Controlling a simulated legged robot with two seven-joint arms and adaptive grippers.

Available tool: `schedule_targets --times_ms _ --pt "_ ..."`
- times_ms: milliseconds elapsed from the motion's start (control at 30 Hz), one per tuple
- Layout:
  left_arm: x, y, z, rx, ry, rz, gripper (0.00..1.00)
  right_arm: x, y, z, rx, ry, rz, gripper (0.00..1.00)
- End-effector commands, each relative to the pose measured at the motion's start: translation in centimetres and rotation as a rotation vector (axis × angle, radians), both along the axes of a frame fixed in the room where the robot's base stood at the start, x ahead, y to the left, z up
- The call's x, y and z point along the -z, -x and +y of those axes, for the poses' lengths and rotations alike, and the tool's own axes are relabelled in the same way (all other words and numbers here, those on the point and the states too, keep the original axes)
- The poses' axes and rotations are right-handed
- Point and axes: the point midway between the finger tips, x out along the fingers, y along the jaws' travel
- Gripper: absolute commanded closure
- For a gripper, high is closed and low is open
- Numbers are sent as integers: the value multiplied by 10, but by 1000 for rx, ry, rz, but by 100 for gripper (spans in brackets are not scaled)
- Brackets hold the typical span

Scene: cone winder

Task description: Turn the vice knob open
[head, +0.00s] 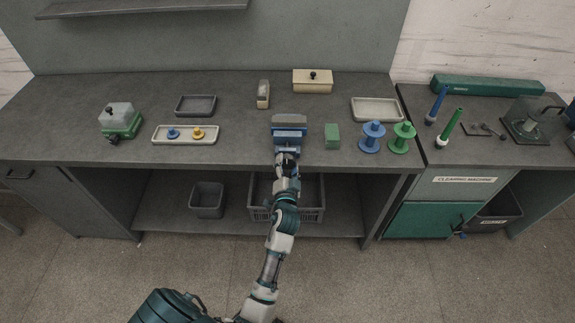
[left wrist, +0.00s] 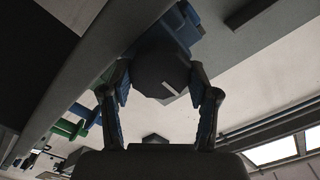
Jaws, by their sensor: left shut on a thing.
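The blue vice (head: 289,135) with grey jaws stands at the front edge of the bench, near the middle. My left gripper (head: 287,157) reaches up to its front side and hides the knob in the head view. In the left wrist view the vice knob (left wrist: 160,72) is a dark, many-sided piece with a short white mark on its face. The two fingers of my left gripper (left wrist: 160,100) lie on either side of it, shut on it. Part of the blue vice body (left wrist: 183,25) shows behind the knob. My right gripper is not in view.
A green block (head: 332,136) stands close to the right of the vice, with blue (head: 372,137) and green (head: 402,138) spools beyond. A crate (head: 313,215) sits on the shelf below, behind my arm.

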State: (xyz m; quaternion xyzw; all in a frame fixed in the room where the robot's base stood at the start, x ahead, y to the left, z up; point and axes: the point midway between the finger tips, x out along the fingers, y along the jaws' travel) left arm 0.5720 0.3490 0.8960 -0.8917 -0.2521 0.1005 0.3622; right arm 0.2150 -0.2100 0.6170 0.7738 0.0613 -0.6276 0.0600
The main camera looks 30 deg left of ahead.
Motion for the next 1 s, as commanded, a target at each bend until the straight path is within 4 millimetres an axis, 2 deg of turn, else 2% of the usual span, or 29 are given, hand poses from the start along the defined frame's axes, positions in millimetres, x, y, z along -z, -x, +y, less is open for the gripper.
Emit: schedule_targets --times_ms 33,100,133,533,800,1000 --pt "7 0 -1 0 10 12 37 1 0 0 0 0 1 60" --pt "7 0 -1 0 9 13 20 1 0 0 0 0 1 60" --pt "7 0 -1 0 9 12 15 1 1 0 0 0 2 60" --pt "3 7 -5 1 5 6 15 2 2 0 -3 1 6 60" --pt "5 46 -28 -1 7 8 15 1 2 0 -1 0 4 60" --pt "5 62 -39 0 6 8 15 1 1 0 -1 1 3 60"
